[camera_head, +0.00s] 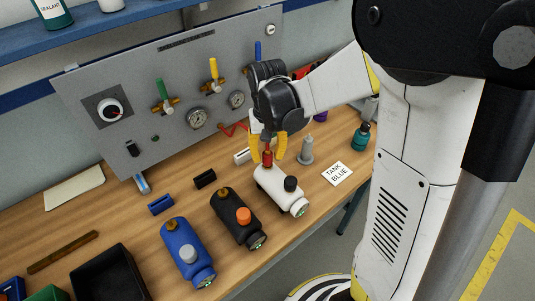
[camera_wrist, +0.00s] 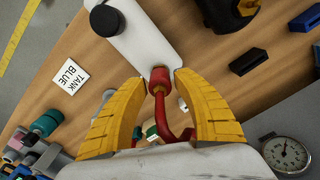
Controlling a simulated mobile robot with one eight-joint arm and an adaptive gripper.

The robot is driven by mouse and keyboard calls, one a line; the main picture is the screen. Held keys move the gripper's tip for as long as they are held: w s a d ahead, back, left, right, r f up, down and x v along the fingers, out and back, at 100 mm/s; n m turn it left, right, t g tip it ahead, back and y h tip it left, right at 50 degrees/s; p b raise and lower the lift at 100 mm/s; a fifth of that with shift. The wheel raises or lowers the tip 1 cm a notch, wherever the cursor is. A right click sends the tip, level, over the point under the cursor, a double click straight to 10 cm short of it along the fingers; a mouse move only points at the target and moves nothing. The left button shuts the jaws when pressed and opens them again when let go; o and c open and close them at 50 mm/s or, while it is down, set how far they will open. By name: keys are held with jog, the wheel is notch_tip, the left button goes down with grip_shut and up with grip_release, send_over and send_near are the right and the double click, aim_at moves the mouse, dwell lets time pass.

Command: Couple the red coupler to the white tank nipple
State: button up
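The red coupler (camera_head: 267,158) stands upright at the back end of the white tank (camera_head: 274,184). The tank's nipple is not visible under it, and I cannot tell whether the two are locked. In the wrist view the red coupler (camera_wrist: 160,76) sits over the white tank (camera_wrist: 147,38), with its red hose curving back below. My gripper (camera_head: 268,151) has its yellow fingers on either side of the coupler. In the wrist view my gripper (camera_wrist: 159,80) is open, with gaps between each fingertip and the coupler.
A black tank (camera_head: 236,220) and a blue tank (camera_head: 188,252) stand left of the white tank. The gauge panel (camera_head: 180,90) rises behind. A black bin (camera_head: 108,276) is front left.

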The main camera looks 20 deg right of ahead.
aim_at(268, 150)
jog(key=shift+o, duration=0.2)
jog(key=shift+r, duration=0.1)
notch_tip(268, 150, up, 12)
jog(key=shift+f, duration=0.1)
dwell(0.3)
dwell(0.4)
jog(key=s+f+n+t+b, duration=0.1)
jog(key=s+f+t+b, duration=0.2)
jog(key=s, duration=0.3)
jog(key=s+f+n+t+b, duration=0.1)
jog(key=s+f+t+b, duration=0.2)
jog(key=s+t+b, duration=0.1)
jog(key=s+b, duration=0.1)
jog(key=s, duration=0.1)
jog(key=shift+s+f, duration=0.3)
jog(key=shift+s, duration=0.05)
dwell(2.0)
